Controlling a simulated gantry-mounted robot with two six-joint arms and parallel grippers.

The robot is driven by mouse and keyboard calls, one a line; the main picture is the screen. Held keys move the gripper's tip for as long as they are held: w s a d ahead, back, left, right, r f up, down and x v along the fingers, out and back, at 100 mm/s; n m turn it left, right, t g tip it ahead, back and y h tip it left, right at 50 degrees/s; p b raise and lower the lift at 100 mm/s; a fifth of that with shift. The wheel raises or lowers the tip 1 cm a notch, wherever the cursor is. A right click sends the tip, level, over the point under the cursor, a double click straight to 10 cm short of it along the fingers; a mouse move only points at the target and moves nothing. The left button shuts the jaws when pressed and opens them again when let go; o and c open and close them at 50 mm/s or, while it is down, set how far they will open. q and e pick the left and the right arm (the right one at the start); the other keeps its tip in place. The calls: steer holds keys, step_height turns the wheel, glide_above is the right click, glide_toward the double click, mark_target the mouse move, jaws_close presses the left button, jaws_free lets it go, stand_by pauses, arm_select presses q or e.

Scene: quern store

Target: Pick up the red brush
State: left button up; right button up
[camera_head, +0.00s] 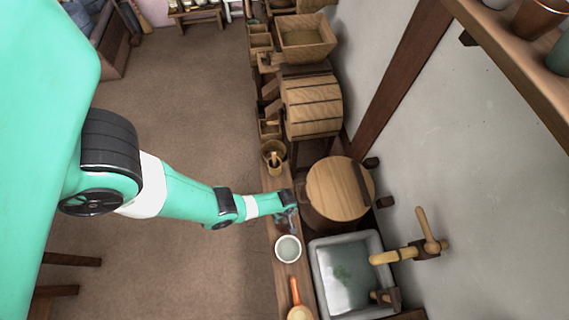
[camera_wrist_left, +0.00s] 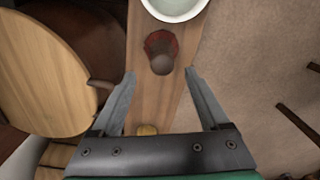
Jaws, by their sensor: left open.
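A small dark red thing with a rounded grey-brown end, likely the red brush (camera_wrist_left: 161,52), stands on the narrow wooden shelf in the left wrist view, close beside a white bowl (camera_wrist_left: 176,8). My left gripper (camera_wrist_left: 161,76) is open and empty, its two fingers spread on either side of the shelf. The brush lies just beyond the fingertips, roughly centred between them, and is not held. In the head view my left gripper (camera_head: 287,212) is over the shelf (camera_head: 266,198), and it mostly hides the brush. My right gripper does not show.
The pale bowl (camera_head: 288,249) and an orange-handled tool (camera_head: 296,292) are on the shelf near the sink (camera_head: 326,282). A wooden-lidded tub (camera_head: 335,188) stands beside the gripper. A mortar (camera_head: 274,157) is farther along. Open floor (camera_head: 190,120) lies left of the shelf.

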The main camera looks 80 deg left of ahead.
mark_target(284, 220)
arm_select(q)
step_height(284, 220, down, 7)
steer(key=b, duration=0.5)
steer(key=shift+s+d+b, duration=0.15)
steer(key=shift+b, duration=0.15)
steer(key=shift+r, duration=0.2)
jaws_close()
